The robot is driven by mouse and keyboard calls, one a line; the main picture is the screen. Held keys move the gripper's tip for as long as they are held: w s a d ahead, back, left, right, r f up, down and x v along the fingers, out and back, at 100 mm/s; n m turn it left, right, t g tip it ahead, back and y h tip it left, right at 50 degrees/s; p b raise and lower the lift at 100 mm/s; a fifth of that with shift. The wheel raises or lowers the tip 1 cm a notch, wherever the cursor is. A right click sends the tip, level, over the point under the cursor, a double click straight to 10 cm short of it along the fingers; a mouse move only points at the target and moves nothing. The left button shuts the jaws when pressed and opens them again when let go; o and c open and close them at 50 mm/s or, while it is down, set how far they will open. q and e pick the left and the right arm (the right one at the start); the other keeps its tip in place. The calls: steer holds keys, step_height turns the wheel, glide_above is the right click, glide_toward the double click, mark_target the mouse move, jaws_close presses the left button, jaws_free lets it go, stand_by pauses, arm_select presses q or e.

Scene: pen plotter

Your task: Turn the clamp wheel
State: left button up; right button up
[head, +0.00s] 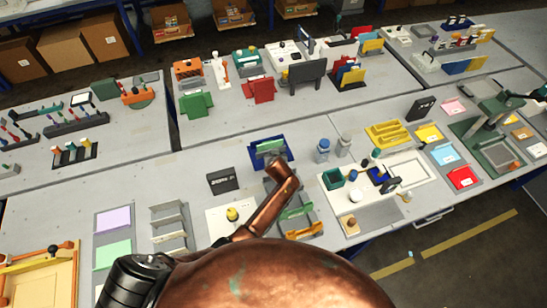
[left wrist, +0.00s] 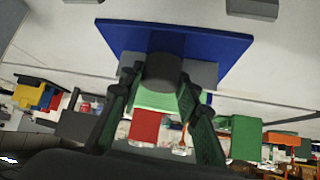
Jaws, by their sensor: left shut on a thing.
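A dark, round cylinder (left wrist: 162,70), which looks like the clamp wheel, stands out from a blue plate (left wrist: 215,42) in the left wrist view. My left gripper (left wrist: 158,92) has its black fingers on both sides of the cylinder and is shut on it. In the head view, the blue plate (head: 256,157) with a green part lies at the end of my copper-coloured arm. The arm hides most of that spot, so the wheel and fingertips cannot be made out there. My right gripper is not in view.
A black sign (head: 222,180) stands left of the blue plate. A green and orange device (head: 303,229) sits in front of it, close to my arm. Grey and white bottles (head: 322,150) stand to the right. The grey tabletop (head: 205,150) behind left is clear.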

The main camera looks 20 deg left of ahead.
arm_select(q)
steer(key=shift+f+n+y+b, duration=0.1)
steer(key=shift+n+y+b, duration=0.2)
steer(key=shift+n, duration=0.2)
steer(key=o, duration=0.9)
steer(key=shift+r, duration=5.05)
